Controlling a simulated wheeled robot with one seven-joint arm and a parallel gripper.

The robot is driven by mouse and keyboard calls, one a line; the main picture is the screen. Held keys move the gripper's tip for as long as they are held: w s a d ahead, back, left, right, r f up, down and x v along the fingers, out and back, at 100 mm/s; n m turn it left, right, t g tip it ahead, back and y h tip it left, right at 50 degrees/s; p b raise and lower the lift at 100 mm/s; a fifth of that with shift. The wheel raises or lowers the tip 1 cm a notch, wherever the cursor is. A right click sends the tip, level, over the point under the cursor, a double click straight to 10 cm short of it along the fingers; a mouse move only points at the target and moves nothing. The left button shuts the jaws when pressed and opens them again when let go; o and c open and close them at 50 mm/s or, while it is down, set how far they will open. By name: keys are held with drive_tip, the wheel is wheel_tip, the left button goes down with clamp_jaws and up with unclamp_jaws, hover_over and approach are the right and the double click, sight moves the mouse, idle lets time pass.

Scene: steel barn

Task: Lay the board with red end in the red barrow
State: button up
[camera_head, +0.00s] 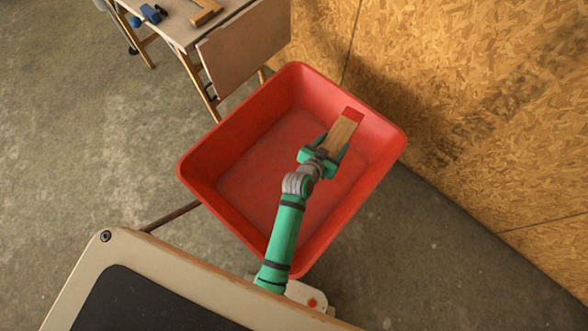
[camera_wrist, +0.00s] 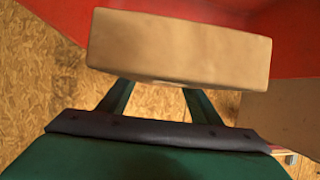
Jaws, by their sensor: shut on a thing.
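The red barrow (camera_head: 240,165) is a deep red tub in the middle of the head view; its red wall also fills the top of the wrist view (camera_wrist: 250,20). The board with red end (camera_head: 343,131) is a short wooden piece with a red far tip. My gripper (camera_head: 331,147) is shut on the board near its plain end, over the right part of the barrow. In the wrist view the board's plain wooden end (camera_wrist: 180,48) shows between the fingers. I cannot tell whether the board touches the barrow's floor or wall.
A worktable (camera_head: 225,22) with a blue tool (camera_head: 153,14) and a wooden piece (camera_head: 206,12) stands at the upper left. A chipboard wall (camera_head: 480,110) rises close to the barrow's right side. The barrow's left part is empty. Concrete floor lies open at left.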

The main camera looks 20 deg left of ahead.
drive_tip(key=s+a+f+n+g+y, duration=0.1)
drive_tip(key=s+a+f+n+y, duration=0.3)
drive_tip(key=a+f, duration=0.55)
drive_tip(key=s+a+f+n+y, duration=0.35)
drive_tip(key=a+f, duration=0.25)
drive_tip(key=a, duration=0.6)
hover_over(274, 174)
drive_tip(key=shift+y, duration=0.25)
wheel_tip(274, 174, down, 6)
drive_tip(key=shift+f, duration=0.2)
drive_tip(key=shift+s+a+f, duration=0.2)
drive_tip(key=shift+f, duration=0.5)
drive_tip(key=shift+w+d+f, duration=0.1)
drive_tip(key=shift+w+f, duration=0.05)
drive_tip(key=shift+f, duration=1)
drive_tip(key=shift+f, duration=0.6)
drive_tip(key=o, duration=1.2)
drive_tip(key=shift+o, duration=0.2)
